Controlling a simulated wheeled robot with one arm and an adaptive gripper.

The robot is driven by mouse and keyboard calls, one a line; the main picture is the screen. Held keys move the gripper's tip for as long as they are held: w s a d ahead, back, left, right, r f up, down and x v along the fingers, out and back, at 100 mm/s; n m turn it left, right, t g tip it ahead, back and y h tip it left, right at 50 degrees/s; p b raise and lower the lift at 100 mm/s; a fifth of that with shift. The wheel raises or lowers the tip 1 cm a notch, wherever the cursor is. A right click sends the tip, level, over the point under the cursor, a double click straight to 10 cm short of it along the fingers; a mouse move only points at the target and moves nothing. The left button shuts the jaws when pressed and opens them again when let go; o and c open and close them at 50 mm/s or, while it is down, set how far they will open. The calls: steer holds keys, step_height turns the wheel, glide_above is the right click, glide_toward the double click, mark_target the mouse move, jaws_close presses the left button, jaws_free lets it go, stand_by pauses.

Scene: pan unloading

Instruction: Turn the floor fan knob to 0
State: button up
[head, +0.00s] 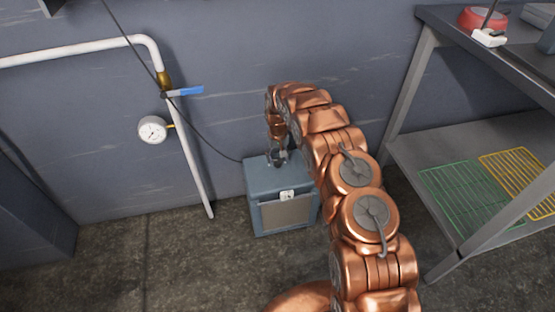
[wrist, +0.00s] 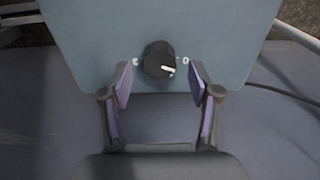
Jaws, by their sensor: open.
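The floor fan (head: 257,182) is a blue-grey box on the floor against the wall, with a grey front panel. Its top face (wrist: 90,35) fills the upper part of the wrist view. A round black knob (wrist: 158,54) sits on that face, with a white pointer aimed right and slightly down. A small white mark like a 3 lies left of the knob and one like a 0 lies right of it. My gripper (wrist: 161,80) is open, with one finger on each side of the knob and gaps between. In the head view my gripper (head: 277,159) is over the fan's top.
A white pipe (head: 195,160) with a blue-handled valve (head: 185,92) and a gauge (head: 152,130) runs down the wall left of the fan. A dark cable hangs towards the fan. A metal shelf table (head: 405,110) stands at right. Floor left of the fan is clear.

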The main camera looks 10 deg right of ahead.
step_height(320, 180, up, 10)
stand_by(0.4)
steer(key=shift+f, duration=0.1)
step_height(320, 180, up, 15)
steer(key=p, duration=0.5)
glide_above(278, 161)
steer(key=s+d, duration=0.1)
steer(key=s, duration=0.5)
steer(key=s+r+p, duration=0.8)
steer(key=s+r, duration=0.6)
steer(key=r, duration=0.4)
steer(key=s+r+p, duration=0.4)
steer(key=s+r, duration=0.1)
steer(key=s, duration=0.6)
steer(key=s+a+r+g+p, duration=0.1)
steer(key=s+r+p, duration=0.3)
steer(key=s, duration=0.7)
steer(key=s+a+r+p, duration=0.1)
steer(key=s+r+p, duration=0.3)
steer(key=s+r, duration=0.4)
steer(key=s, duration=0.3)
steer(key=shift+s+r+g+p, duration=0.15)
steer(key=shift+s+g+p, duration=0.05)
steer(key=shift+g+p, duration=0.2)
